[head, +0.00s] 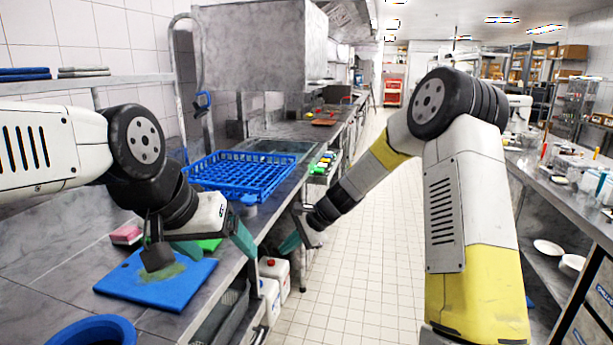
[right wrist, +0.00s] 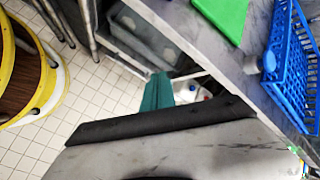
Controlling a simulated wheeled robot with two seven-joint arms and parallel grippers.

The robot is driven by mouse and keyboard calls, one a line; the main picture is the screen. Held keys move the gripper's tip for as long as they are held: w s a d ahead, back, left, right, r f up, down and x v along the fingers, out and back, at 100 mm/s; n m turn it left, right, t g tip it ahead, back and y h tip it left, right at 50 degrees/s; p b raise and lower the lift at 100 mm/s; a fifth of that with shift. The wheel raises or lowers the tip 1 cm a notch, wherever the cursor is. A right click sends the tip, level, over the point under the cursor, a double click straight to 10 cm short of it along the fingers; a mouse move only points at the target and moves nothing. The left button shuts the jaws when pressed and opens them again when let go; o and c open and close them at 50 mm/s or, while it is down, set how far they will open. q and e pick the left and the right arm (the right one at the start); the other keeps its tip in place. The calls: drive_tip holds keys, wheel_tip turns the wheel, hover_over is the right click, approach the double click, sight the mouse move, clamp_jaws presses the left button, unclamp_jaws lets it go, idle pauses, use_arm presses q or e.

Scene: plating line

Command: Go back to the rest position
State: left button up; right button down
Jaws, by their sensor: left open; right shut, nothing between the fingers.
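My right gripper (head: 298,238) is shut and empty beside the front edge of the left counter, over the aisle side. The blue board bears a greenish-brown patch, and a green item (head: 209,244) shows partly behind the left gripper.
A blue dish rack (head: 240,172) and a small grey cup (head: 250,206) stand on the left counter. A pink sponge (head: 125,235) and blue bowl (head: 92,333) are nearer. White jugs (head: 272,270) stand below the counter edge. The tiled aisle (head: 350,250) is clear.

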drive_tip(key=s+d+r+n+t+h, duration=0.1)
drive_tip(key=s+d+r+n, duration=0.2)
drive_tip(key=s+d+r, duration=0.4)
drive_tip(key=s+d+r+n+h, duration=0.15)
drive_tip(key=s+r+n, duration=0.3)
drive_tip(key=r, duration=0.45)
drive_tip(key=s+d+r+n+t+h, duration=0.1)
drive_tip(key=s+d+r+n, duration=0.1)
drive_tip(key=s+d, duration=0.3)
drive_tip(key=s+d+r+n+t+h, duration=0.1)
drive_tip(key=s+d, duration=0.5)
drive_tip(key=s, duration=0.7)
drive_tip(key=shift+r+n+h, duration=0.45)
drive_tip(key=shift+r+n, duration=0.1)
drive_tip(key=shift+r, duration=0.05)
drive_tip(key=shift+d, duration=0.1)
